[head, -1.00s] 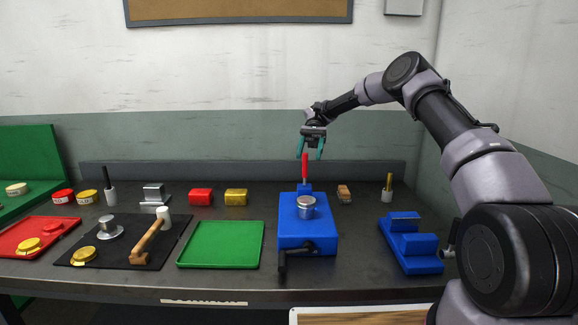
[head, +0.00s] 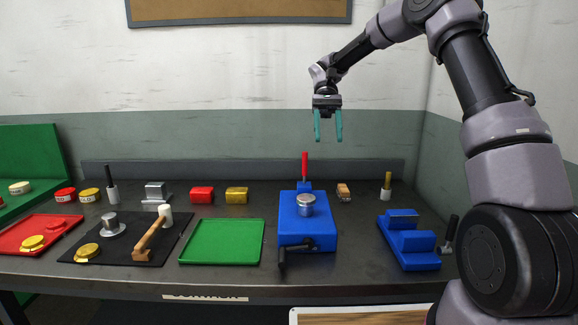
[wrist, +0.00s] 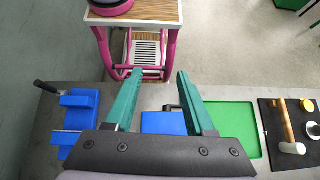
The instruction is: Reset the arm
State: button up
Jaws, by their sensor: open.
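My gripper (head: 328,125) has two teal fingers, spread apart with nothing between them. In the head view it hangs fingers-down in the air in front of the wall, well above the workbench (head: 350,275) and above the red-handled blue press (head: 308,236). In the wrist view the open fingers (wrist: 155,95) show over the bench, and the blue press (wrist: 163,123) appears partly between and behind them. A silver tin (head: 306,204) sits on the press.
A green tray (head: 222,243), a black mat (head: 125,252) with a hammer (head: 150,240), and a red tray (head: 18,243) lie to the left. A pink-framed cart (wrist: 180,40) shows in the wrist view. Air around the gripper is clear.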

jog(key=s+d+r+m+t, duration=0.1)
jog(key=s+d+r+t, duration=0.2)
jog(key=s+d+t, duration=0.2)
jog(key=s+d+r+m+t+y, duration=0.1)
jog(key=s+d+r+t, duration=0.2)
jog(key=s+t, duration=0.3)
jog(key=s+d+r+m+t, duration=0.1)
jog(key=s+d+r+t, duration=0.2)
jog(key=s+d+t, duration=0.3)
jog(key=shift+s+d+r+m, duration=0.3)
jog(key=shift+s, duration=0.95)
